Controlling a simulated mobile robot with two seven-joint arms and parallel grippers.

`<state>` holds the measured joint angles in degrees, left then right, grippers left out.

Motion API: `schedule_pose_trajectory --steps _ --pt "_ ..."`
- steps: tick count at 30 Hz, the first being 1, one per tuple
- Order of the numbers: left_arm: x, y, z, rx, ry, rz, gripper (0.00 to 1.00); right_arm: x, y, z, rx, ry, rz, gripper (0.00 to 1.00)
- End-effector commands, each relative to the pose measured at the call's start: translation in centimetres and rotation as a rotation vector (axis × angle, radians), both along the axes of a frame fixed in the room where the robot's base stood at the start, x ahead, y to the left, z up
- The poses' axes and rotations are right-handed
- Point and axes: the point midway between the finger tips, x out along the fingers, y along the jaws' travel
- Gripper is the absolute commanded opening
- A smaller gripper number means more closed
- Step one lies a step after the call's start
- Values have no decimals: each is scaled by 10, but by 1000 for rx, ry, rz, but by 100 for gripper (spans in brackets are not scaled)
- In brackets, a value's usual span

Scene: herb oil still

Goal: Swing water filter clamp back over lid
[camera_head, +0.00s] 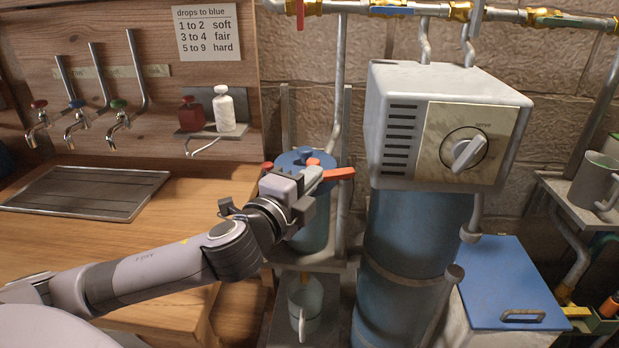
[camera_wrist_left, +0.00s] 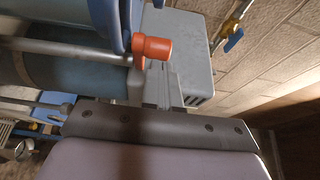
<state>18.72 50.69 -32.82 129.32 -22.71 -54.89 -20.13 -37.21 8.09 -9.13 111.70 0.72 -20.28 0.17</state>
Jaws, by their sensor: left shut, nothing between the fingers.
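The water filter is a blue canister (camera_head: 318,225) on a grey shelf, with a blue lid (camera_head: 292,158) on top. A red-orange clamp handle (camera_head: 338,174) sticks out to the right at the lid's front edge, and smaller red parts show on and beside the lid. My left gripper (camera_head: 314,180) is shut and empty at the front of the lid, close beside the handle. It hides much of the clamp; contact cannot be told. In the left wrist view an orange knob (camera_wrist_left: 152,47) lies just beyond my fingers (camera_wrist_left: 172,88). My right gripper is not in view.
A grey box with a dial (camera_head: 450,125) stands on a large blue cylinder (camera_head: 410,240) just right of the filter. A mug (camera_head: 305,305) is below the filter. Taps (camera_head: 78,120) and small bottles (camera_head: 224,110) are at the left. The wooden counter (camera_head: 150,230) is mostly clear.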

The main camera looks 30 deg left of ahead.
Motion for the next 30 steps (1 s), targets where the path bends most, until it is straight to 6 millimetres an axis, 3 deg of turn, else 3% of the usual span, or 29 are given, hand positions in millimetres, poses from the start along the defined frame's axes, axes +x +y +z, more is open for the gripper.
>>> schedule_pose_trajectory --steps 16,21,30 --pt "11 25 0 3 3 -231 0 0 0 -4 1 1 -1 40" --pt "21 37 2 -2 1 -235 0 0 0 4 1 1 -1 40" --pt "23 40 1 1 -2 -231 0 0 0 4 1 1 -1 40"
